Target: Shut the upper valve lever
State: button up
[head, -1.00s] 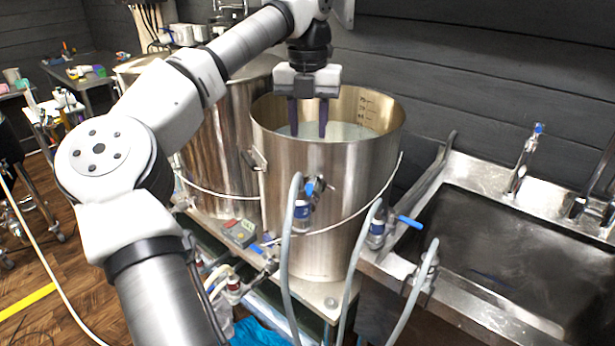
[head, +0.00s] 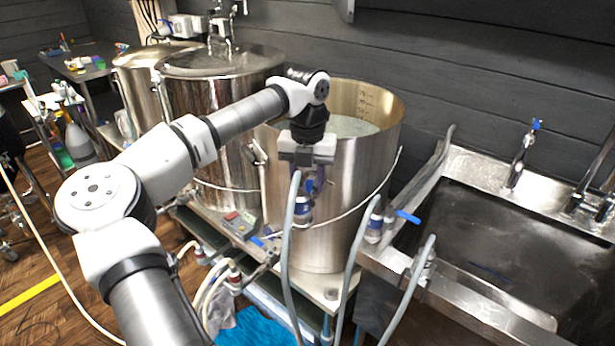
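The upper valve (head: 303,207) has a blue body and sits on the front wall of the open steel pot (head: 345,235). A grey hose hangs from it. Its blue lever is mostly hidden by my gripper. My gripper (head: 310,180) points down right at this valve, in front of the pot wall. One dark finger shows to the right of the hose; the other is largely hidden behind the hose top. The fingers look apart. I cannot tell whether they touch the lever. A lower valve with a blue lever (head: 262,242) sits near the pot's base.
Another valve with a blue lever (head: 408,217) stands right of the pot by the sink (head: 480,250). Grey hoses (head: 355,275) hang in front. A lidded steel pot (head: 215,75) and a control box (head: 240,222) are to the left. The pot's wire handle crosses its front.

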grip_shut()
dwell(0.5)
